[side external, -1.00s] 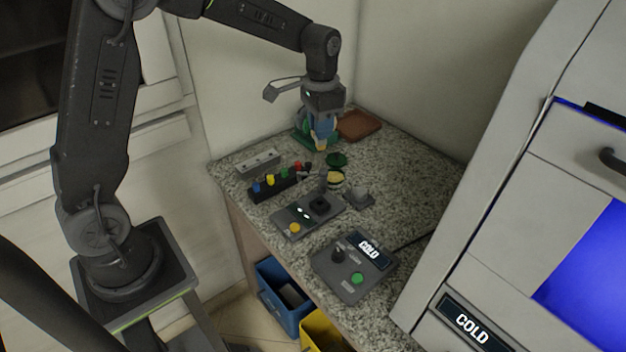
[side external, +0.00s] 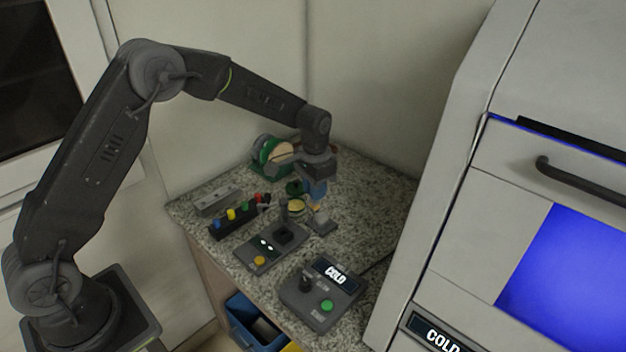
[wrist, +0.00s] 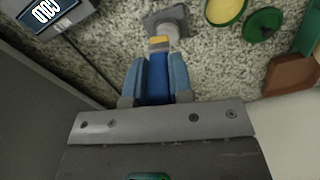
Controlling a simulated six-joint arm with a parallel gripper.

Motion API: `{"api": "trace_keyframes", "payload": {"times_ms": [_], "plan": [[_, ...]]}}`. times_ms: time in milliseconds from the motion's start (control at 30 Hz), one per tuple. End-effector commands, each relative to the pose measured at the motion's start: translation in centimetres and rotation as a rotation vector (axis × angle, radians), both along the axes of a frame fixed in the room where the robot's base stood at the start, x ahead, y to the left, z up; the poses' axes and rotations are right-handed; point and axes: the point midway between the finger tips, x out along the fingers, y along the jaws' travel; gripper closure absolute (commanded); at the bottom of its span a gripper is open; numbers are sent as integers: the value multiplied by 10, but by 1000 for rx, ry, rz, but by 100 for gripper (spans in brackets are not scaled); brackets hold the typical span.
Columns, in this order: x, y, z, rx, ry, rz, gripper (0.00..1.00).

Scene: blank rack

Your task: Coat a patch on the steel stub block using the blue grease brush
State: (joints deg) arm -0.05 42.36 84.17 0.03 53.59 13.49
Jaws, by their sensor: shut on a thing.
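My gripper (side external: 316,192) is shut on the blue grease brush (side external: 314,186), which points down with its yellowish bristles low. In the wrist view the brush (wrist: 155,80) sits between the two blue-grey fingers (wrist: 154,88), its bristle tip (wrist: 159,42) at the near edge of the steel stub block. The grey stub block (side external: 322,226) has a flat base and a short round post; the wrist view shows it too (wrist: 176,30). The brush is just above or at the post; I cannot tell whether they touch. The green grease pot (side external: 296,206) with yellow contents stands open just left of the block.
A green lid (side external: 293,188) lies behind the pot. A green stand with a round disc (side external: 277,152) is at the back. A black rack (side external: 234,220), joystick panel (side external: 268,250) and COLD control box (side external: 320,295) occupy the left and front. The large COLD cabinet (side external: 455,190) bounds the right.

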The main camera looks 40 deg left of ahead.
Motion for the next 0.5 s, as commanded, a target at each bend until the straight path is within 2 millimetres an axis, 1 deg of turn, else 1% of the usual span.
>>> {"api": "trace_keyframes", "payload": {"times_ms": [33,500], "plan": [[0,0,-5,-1,2,0,100],[0,0,-49,-1,2,0,100]]}}
